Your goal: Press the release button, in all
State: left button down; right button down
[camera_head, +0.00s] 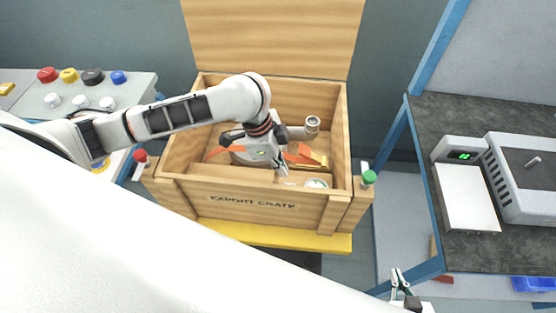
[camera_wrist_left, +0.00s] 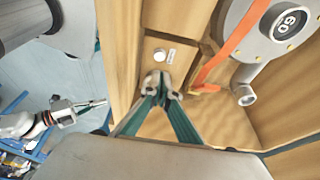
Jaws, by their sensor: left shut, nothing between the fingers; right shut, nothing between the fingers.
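A small white round button (camera_wrist_left: 159,54) sits on a wooden panel inside the open wooden crate (camera_head: 270,213), with a small pale label beside it. A red-topped button (camera_head: 141,156) is on the crate's left side and a green-topped one (camera_head: 369,178) on its right; I cannot tell from labels which is the release button. My left gripper (camera_head: 282,171) is shut and empty, pointing down inside the crate near its front wall. In the left wrist view its fingertips (camera_wrist_left: 162,84) are just short of the white button, contact unclear. My right gripper (camera_head: 399,280) is shut and empty, outside the crate at lower right.
A grey blower (camera_wrist_left: 250,25) with orange straps (camera_wrist_left: 222,62) lies in the crate, partly hidden by my left arm. The crate's lid (camera_head: 275,35) stands open behind. A bench with coloured knobs (camera_head: 48,75) is left; a dark bench with a grey device (camera_head: 525,175) is right.

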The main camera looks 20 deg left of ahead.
pick_arm(q)
jog(key=v, duration=0.4)
jog(key=shift+s+r, duration=0.1)
jog(key=shift+r, duration=0.1)
pick_arm(e)
jog(key=shift+w+a+r, duration=0.15)
jog(key=shift+w+r, duration=0.1)
jog(key=shift+w, duration=0.15)
pick_arm(q)
jog(key=shift+d, duration=0.1)
pick_arm(e)
jog(key=shift+s, duration=0.15)
